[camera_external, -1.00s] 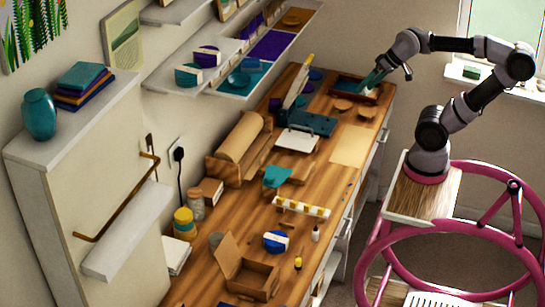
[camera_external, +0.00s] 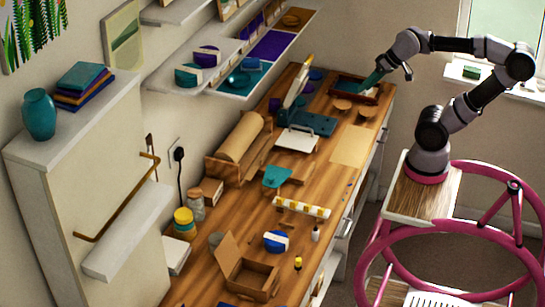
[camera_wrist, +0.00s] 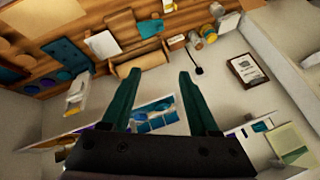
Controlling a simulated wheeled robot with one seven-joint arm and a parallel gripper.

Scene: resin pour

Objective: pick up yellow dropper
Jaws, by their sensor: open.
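The yellow dropper (camera_external: 298,264) is a small yellow bottle with a dark top. It stands upright near the front edge of the wooden workbench, in the lower middle of the external view. My gripper (camera_external: 368,84) has teal fingers and is at the far right end of the bench, above a dark tray, well away from the dropper. In the wrist view my gripper (camera_wrist: 161,74) shows its two fingers spread apart with nothing between them. I cannot make out the dropper in the wrist view.
A white bottle (camera_external: 315,233), a blue-and-white round item (camera_external: 276,241) and an open cardboard box (camera_external: 250,276) stand near the dropper. A yellow-and-white striped bar (camera_external: 302,208) lies behind. The tan sheet (camera_external: 350,146) is bare. Shelves (camera_external: 205,80) overhang the bench's back.

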